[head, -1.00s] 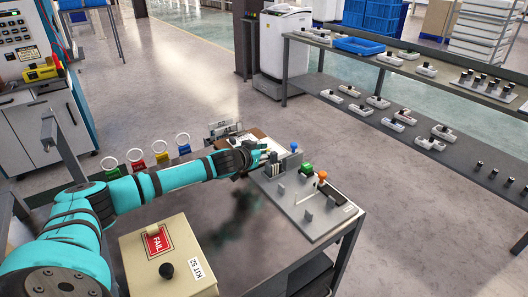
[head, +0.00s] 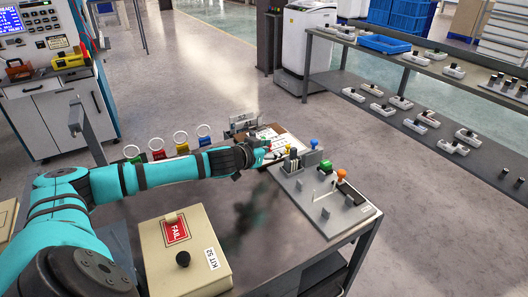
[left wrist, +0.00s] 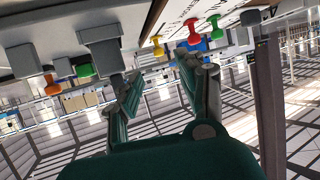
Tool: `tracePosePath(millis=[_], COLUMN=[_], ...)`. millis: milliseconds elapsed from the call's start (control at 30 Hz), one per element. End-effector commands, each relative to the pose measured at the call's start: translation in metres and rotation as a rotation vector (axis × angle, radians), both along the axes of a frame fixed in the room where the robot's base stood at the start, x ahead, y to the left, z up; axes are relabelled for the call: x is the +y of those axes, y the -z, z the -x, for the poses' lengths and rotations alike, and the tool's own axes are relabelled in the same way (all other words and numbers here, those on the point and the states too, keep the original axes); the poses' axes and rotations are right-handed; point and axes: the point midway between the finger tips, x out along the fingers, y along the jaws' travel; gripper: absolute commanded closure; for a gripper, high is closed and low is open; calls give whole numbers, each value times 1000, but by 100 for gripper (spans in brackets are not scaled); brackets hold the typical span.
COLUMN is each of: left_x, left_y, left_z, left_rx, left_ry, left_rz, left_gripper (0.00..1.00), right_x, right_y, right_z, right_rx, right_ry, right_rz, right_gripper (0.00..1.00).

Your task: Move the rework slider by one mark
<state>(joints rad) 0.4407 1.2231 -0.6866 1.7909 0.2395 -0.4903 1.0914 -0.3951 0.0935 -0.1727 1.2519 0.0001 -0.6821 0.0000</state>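A grey control panel (head: 342,220) lies on the near table. It carries a blue knob (head: 314,143), a green knob (head: 325,165), an orange knob (head: 342,174) and several grey upright blocks (head: 325,213). A thin slot (head: 318,193) shows in its middle; I cannot tell which part is the rework slider. My left gripper (head: 270,153) is beside the panel's far left corner. In the left wrist view the left gripper (left wrist: 160,88) has its fingers apart with nothing between them. The grey blocks (left wrist: 100,50) appear upside down there at upper left. My right gripper is not in view.
A clipboard (head: 285,133) lies behind the panel, close to the gripper. A beige box marked FAIL (head: 205,262) stands on the table (head: 262,225) at the front.

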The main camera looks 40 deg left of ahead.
Motion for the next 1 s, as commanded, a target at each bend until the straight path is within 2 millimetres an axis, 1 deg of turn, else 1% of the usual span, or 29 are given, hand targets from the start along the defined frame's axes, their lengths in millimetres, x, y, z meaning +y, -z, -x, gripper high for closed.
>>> tracePosePath(millis=[33, 100, 300, 467, 933, 1000], left_x=[0, 0, 0, -1, -1, -1], left_y=[-3, -6, -14, -17, -17, -19], left_z=[11, 21, 37, 40, 40, 40], left_rx=[4, 5, 2, 0, 0, -1], left_ry=[3, 1, 1, 2, 1, 1], left_rz=[-4, -5, -2, -1, -1, -1], left_gripper=[61, 61, 61, 61, 61, 61], right_x=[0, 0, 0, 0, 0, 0], right_y=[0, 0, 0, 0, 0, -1], right_z=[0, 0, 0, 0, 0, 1], right_rx=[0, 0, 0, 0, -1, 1], right_ry=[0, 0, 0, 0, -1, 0], right_rz=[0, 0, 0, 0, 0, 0], right_gripper=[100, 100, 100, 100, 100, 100])
